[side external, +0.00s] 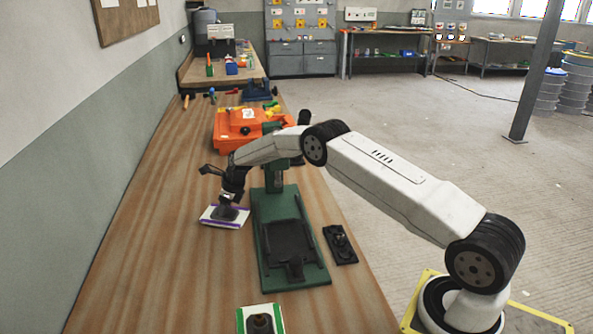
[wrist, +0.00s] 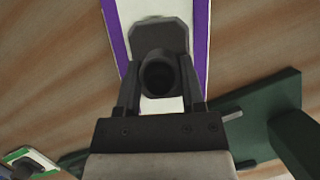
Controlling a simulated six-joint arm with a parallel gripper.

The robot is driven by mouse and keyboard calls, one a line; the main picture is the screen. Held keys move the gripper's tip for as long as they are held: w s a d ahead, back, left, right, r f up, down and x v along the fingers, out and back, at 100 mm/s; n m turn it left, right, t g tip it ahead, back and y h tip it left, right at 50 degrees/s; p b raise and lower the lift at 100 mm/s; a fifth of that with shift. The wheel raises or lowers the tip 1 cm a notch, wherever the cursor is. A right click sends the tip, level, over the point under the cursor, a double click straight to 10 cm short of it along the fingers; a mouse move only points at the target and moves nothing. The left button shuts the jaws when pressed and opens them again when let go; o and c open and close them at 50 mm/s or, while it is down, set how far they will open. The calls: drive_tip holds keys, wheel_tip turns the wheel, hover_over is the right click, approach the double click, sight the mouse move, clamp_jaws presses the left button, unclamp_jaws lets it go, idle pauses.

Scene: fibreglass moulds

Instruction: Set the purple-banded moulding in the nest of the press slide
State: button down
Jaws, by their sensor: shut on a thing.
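The purple-banded moulding (side external: 223,217) is a white plate with purple edges and a dark block with a round boss in its middle. It is at the left of the green press in the side external view, and also shows in the wrist view (wrist: 202,52). My gripper (side external: 228,205) is shut on the moulding's dark boss; in the wrist view the fingers (wrist: 158,88) lie on both sides of it. I cannot tell whether the plate touches the bench. The press slide (side external: 287,243) is a dark tray on the green press base (side external: 268,208); nothing shows in its nest.
A green-banded moulding (side external: 243,322) lies near the front edge of the view. A black fixture (side external: 340,245) stands right of the press. An orange case (side external: 238,127) is behind. The press column (side external: 274,178) rises behind the slide.

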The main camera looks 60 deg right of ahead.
drive_tip(key=shift+f, duration=0.25)
drive_tip(key=shift+f, duration=0.15)
drive_tip(key=shift+c, duration=1)
unclamp_jaws()
drive_tip(key=v, duration=1.2)
drive_tip(key=shift+s, duration=0.1)
